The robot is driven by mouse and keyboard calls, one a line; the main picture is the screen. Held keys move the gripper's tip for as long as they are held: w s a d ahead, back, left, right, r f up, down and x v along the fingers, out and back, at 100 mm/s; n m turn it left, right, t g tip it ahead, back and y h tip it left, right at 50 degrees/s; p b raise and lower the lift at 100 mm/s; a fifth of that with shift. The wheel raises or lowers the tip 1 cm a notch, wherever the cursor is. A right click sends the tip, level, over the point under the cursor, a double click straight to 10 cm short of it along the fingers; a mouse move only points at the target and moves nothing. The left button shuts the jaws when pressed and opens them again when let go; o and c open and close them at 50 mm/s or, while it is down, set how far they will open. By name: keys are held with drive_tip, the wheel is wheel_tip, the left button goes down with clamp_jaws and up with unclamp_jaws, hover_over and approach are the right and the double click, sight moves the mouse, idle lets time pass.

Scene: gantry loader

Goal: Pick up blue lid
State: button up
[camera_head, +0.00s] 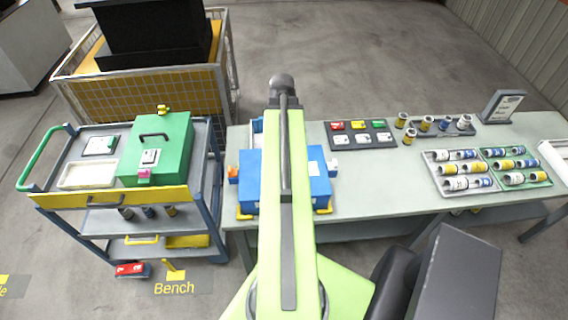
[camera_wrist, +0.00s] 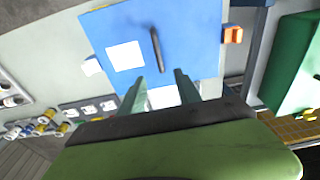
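The blue lid (camera_head: 317,182) covers a box on the left end of the bench, and my arm hides its middle in the head view. In the wrist view the blue lid (camera_wrist: 190,35) shows a dark bar handle (camera_wrist: 156,46) and a white label. In the head view the fingers are hidden behind my arm.
An orange clip (camera_head: 233,172) and a white clip (camera_head: 333,166) flank the lid. A cart with a green box (camera_head: 163,160) stands left of the bench (camera_head: 385,190). Trays of cylinders (camera_head: 462,189) lie to the right.

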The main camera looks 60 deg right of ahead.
drive_tip(key=f+b, duration=0.4)
drive_tip(key=d+f+b, duration=0.1)
drive_tip(key=f+b, duration=0.7)
drive_tip(key=shift+w+d+f+b, duration=0.2)
drive_tip(key=shift+w+d+b, duration=0.05)
drive_tip(key=shift+b, duration=0.1)
drive_tip(key=shift+r, duration=0.1)
wheel_tip(320, 180, down, 5)
drive_tip(key=b, duration=0.5)
drive_tip(key=shift+w+a+f, duration=0.1)
drive_tip(key=shift+f, duration=0.1)
drive_tip(key=shift+r, duration=0.15)
clamp_jaws()
